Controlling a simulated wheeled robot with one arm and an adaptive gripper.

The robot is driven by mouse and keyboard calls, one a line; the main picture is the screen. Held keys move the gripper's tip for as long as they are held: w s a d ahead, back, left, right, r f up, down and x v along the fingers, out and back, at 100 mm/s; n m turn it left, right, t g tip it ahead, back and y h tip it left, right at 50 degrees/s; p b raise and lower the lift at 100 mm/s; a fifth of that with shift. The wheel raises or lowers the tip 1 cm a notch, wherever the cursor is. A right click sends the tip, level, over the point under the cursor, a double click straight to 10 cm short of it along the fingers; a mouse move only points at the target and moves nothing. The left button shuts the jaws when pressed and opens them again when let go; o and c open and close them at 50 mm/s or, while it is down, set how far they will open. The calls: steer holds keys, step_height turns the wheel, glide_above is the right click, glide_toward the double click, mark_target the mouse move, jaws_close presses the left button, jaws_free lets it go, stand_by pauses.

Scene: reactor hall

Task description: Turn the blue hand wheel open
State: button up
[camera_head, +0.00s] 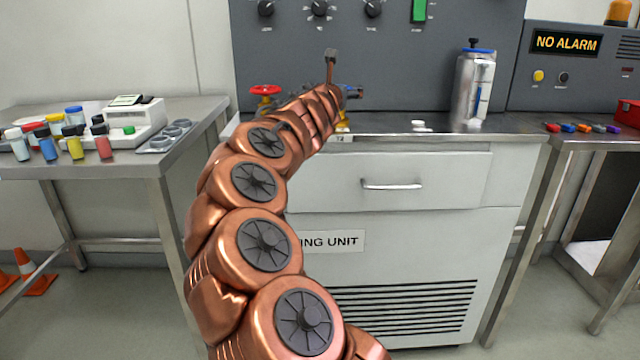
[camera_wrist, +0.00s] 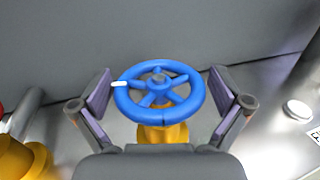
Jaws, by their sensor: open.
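The blue hand wheel (camera_wrist: 187,107) sits on a yellow valve body (camera_wrist: 162,134) in the wrist view. It has several spokes, a grey hub and a white mark on its left rim. My gripper (camera_wrist: 161,98) is open, with one finger on each side of the wheel. The left finger is close to the rim; I cannot tell whether either finger touches it. In the head view my arm hides most of the wheel, and only a small blue part (camera_head: 352,91) shows beyond my wrist.
A red hand wheel (camera_head: 265,90) stands to the left on the same steel counter (camera_head: 440,131). A metal canister (camera_head: 474,90) with a blue lid stands to the right. A grey control panel (camera_head: 425,60) rises behind. The counter between wheel and canister holds small white pieces (camera_head: 420,124).

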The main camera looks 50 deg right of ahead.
steer(key=shift+w+r+m+g+p, duration=0.1)
steer(key=shift+r+m+g+p, duration=0.25)
steer(key=shift+g+p, duration=0.4)
steer(key=shift+m+g+h+p, duration=0.25)
steer(key=shift+m+h+p, duration=0.15)
steer(key=shift+p, duration=0.65)
steer(key=m+g+p, duration=0.1)
steer(key=g+p, duration=0.1)
steer(key=shift+p, duration=0.4)
steer(key=shift+f+m+g+h+p, duration=0.15)
steer(key=shift+m+g+p, duration=0.4)
steer(key=shift+g, duration=0.45)
steer(key=shift+f+m+g+h+p, duration=0.15)
steer(key=shift+m+g+p, duration=0.2)
steer(key=shift+m+g, duration=1.05)
steer(key=shift+g, duration=0.7)
steer(key=shift+s+g, duration=0.2)
steer(key=shift+g, duration=0.1)
